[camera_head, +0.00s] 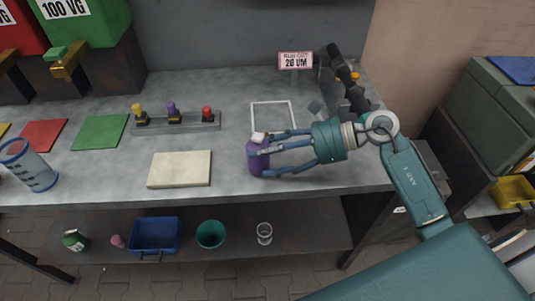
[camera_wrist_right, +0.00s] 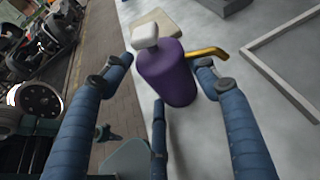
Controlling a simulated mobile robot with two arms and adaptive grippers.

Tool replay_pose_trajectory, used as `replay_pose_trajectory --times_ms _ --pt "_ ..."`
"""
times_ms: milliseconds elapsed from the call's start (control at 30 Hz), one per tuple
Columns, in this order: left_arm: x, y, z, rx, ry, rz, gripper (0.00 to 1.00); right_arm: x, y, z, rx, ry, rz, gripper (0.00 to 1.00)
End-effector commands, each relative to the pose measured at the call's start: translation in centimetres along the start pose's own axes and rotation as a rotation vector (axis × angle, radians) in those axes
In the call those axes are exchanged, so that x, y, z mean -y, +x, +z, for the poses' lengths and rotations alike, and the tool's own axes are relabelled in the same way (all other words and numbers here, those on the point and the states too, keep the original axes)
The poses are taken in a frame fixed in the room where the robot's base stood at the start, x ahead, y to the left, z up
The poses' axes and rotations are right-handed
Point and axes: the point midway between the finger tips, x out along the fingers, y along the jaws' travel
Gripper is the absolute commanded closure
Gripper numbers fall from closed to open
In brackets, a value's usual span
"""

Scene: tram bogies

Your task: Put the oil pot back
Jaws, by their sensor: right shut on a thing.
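The purple oil pot (camera_head: 258,160) has a white cap and is upright near the front edge of the grey bench. In the right wrist view the oil pot (camera_wrist_right: 167,75) shows its yellow spout (camera_wrist_right: 207,52) pointing to the right. My right gripper (camera_head: 262,156) comes in from the right with its blue fingers around the pot, shut on it. The fingers also show on both sides of the pot in the right wrist view (camera_wrist_right: 163,85). I cannot tell whether the pot's base touches the bench. My left gripper is not in view.
A white square outline (camera_head: 273,104) on the bench is empty. A beige pad (camera_head: 180,169) lies left of the pot. A rack with yellow, purple and red knobs (camera_head: 176,122) stands behind. A dark stand (camera_head: 350,80) is at the back right, beside a pink sign (camera_head: 295,61).

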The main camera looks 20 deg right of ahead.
Motion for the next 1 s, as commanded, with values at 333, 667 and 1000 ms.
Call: replay_pose_trajectory --times_ms 333,667,1000 --pt "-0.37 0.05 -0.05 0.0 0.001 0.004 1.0 -0.01 0.22 -0.46 0.001 -0.002 -0.001 0.76" --pt "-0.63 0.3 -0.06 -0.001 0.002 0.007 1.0 -0.03 0.28 -0.65 0.0 -0.001 0.0 0.22" --pt "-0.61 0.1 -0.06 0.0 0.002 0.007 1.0 0.05 -0.64 -0.62 -0.004 -0.001 -0.002 0.22"
